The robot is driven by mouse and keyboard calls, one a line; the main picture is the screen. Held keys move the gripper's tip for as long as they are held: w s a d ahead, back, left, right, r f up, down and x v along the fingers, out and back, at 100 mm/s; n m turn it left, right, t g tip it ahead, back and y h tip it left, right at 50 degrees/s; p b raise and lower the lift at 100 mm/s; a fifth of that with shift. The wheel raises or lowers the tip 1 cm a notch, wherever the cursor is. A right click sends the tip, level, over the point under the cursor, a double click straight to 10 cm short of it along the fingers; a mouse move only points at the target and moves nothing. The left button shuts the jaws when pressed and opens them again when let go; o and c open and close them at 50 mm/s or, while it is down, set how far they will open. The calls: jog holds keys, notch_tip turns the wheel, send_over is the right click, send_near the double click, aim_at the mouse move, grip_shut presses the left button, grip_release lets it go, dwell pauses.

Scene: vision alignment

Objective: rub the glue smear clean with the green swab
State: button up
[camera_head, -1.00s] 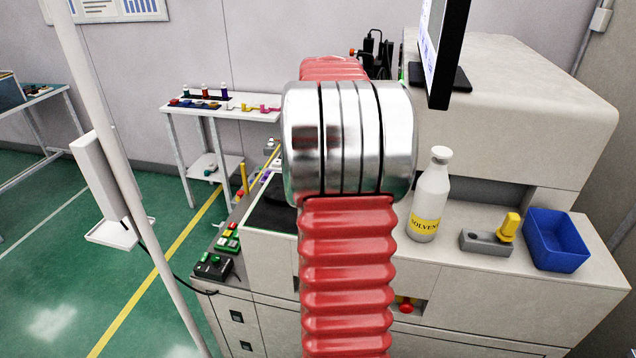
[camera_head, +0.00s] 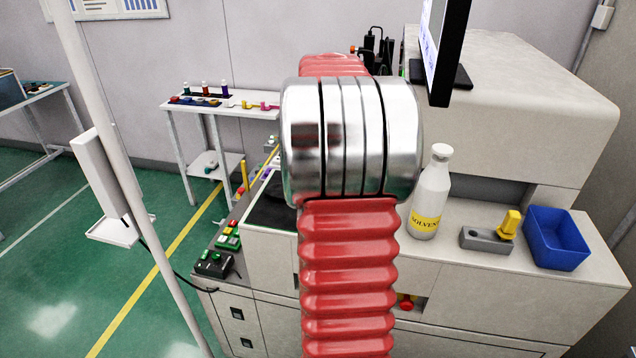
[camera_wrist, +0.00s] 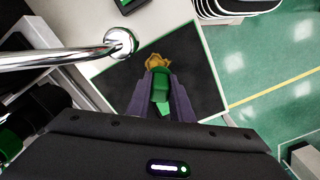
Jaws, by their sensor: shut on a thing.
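My gripper (camera_wrist: 162,98) is shut on the green swab (camera_wrist: 160,88), which sits between its two fingers in the wrist view. The swab points down at a dark mat (camera_wrist: 203,72). An amber-brown glue smear (camera_wrist: 155,61) shows just beyond the swab's tip; the tip overlaps it in the picture, and I cannot tell whether they touch. In the head view my own arm hides the gripper, the swab and the smear; only part of the dark mat (camera_head: 268,208) shows there.
A chrome rail (camera_wrist: 60,57) with a round end stands close left of the gripper. In the head view a solvent bottle (camera_head: 430,195), a grey holder with a yellow handle (camera_head: 486,240) and a blue bin (camera_head: 556,240) stand right of my arm. A green-button control box (camera_head: 213,263) lies left.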

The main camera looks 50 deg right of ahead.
jog(key=shift+a, duration=0.2)
jog(key=shift+s+a, duration=0.2)
jog(key=shift+a, duration=0.1)
jog(key=shift+a, duration=0.1)
dwell(0.4)
jog(key=shift+s+a, duration=0.25)
jog(key=shift+a, duration=0.2)
jog(key=shift+w+d, duration=0.1)
jog(key=shift+d, duration=0.05)
jog(key=shift+w+d, duration=0.15)
jog(key=shift+d, duration=0.25)
jog(key=shift+d, duration=0.15)
dwell(0.4)
jog(key=shift+w+d, duration=0.2)
jog(key=shift+d, duration=0.15)
